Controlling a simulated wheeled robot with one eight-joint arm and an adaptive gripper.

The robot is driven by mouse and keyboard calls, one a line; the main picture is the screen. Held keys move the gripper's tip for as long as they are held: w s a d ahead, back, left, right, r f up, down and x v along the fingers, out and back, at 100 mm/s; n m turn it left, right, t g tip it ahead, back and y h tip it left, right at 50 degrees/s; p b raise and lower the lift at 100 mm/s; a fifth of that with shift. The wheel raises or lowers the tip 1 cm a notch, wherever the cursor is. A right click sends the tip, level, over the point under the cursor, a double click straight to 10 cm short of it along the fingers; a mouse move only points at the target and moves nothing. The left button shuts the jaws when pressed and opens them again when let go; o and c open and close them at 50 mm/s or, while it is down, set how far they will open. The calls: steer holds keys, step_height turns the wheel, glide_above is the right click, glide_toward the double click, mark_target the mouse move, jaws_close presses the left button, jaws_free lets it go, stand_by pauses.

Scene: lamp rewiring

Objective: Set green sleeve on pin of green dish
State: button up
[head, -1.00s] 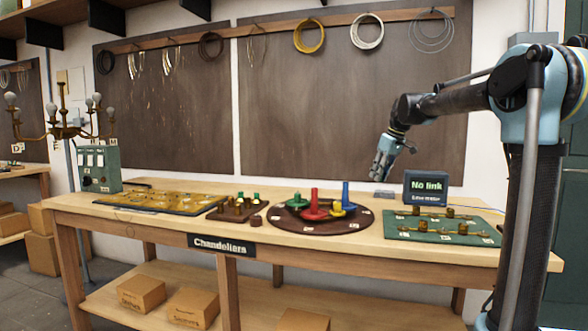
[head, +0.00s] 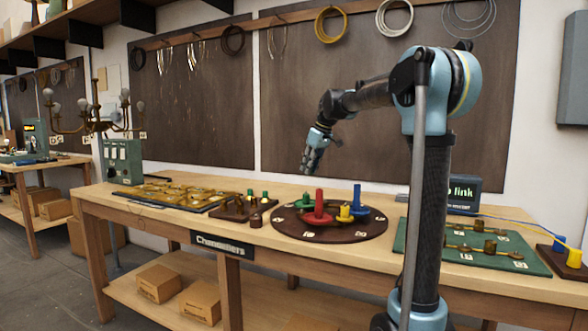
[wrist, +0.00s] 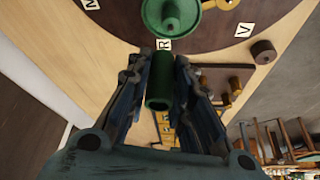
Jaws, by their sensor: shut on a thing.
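My gripper (head: 308,165) hangs above the back of the round dark board in the head view. In the wrist view my gripper (wrist: 160,95) is shut on the green sleeve (wrist: 160,78), a hollow tube lying between the fingers. The sleeve cannot be made out in the head view. The green dish (head: 303,205) sits on the left of the round board, with its green pin (head: 305,196) upright. In the wrist view the green dish (wrist: 198,5) and its pin (wrist: 168,20) are at the top, beyond the sleeve. A gap shows between sleeve and pin.
The round board (head: 330,236) also bears red (head: 320,212), yellow (head: 345,214) and blue (head: 357,203) dishes. A brown rack (head: 232,212) with small parts stands left of it. A green mat (head: 480,262) with brass parts lies right. Air above the board is open.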

steer(key=shift+a, duration=0.4)
steer(key=shift+s+a, duration=0.1)
steer(key=shift+a, duration=0.05)
steer(key=shift+f, duration=0.15)
steer(key=shift+s+f, duration=0.1)
steer(key=shift+f, duration=3.15)
steer(key=shift+f, duration=0.5)
steer(key=o, duration=1)
steer(key=shift+c, duration=0.2)
steer(key=v, duration=1.2)
